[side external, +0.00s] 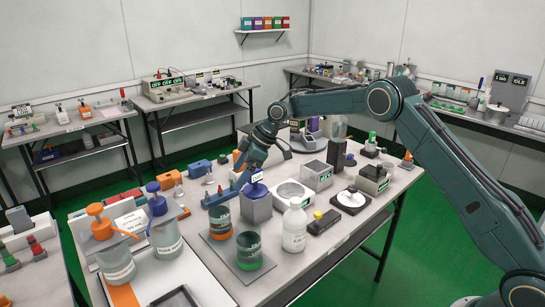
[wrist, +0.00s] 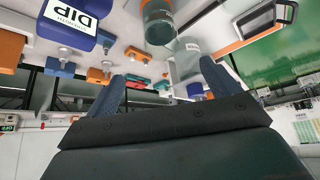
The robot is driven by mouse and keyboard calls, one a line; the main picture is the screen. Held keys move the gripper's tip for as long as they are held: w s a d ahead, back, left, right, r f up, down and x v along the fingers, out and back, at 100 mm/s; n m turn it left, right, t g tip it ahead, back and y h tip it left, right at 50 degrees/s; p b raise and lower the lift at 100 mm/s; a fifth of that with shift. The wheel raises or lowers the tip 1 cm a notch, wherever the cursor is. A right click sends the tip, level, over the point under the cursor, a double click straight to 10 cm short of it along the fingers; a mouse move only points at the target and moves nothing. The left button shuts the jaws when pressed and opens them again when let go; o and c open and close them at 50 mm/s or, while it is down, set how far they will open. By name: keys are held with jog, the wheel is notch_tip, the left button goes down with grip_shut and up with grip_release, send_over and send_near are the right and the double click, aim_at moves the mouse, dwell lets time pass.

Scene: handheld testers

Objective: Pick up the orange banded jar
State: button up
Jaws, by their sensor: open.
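The orange banded jar (side external: 220,222) is a dark teal glass jar with an orange band near its base.
The blue-topped grey block (side external: 257,205) stands close right of the jar. A blue-pump bottle (side external: 164,235) and an orange-pump bottle (side external: 112,255) stand to the left.

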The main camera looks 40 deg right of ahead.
send_near(218, 205)
jog(key=shift+s+a+f, duration=0.3)
jog(key=shift+a+f, duration=0.2)
jog(key=shift+a, duration=0.35)
jog(key=shift+s+a+f, duration=0.25)
jog(key=shift+a+f, duration=0.2)
jog(key=shift+a, duration=0.4)
jog(key=shift+x, duration=2.6)
jog(key=shift+s, duration=0.15)
jog(key=shift+c, duration=0.5)
jog(key=c, duration=1.8)
jog(key=shift+r, duration=0.1)
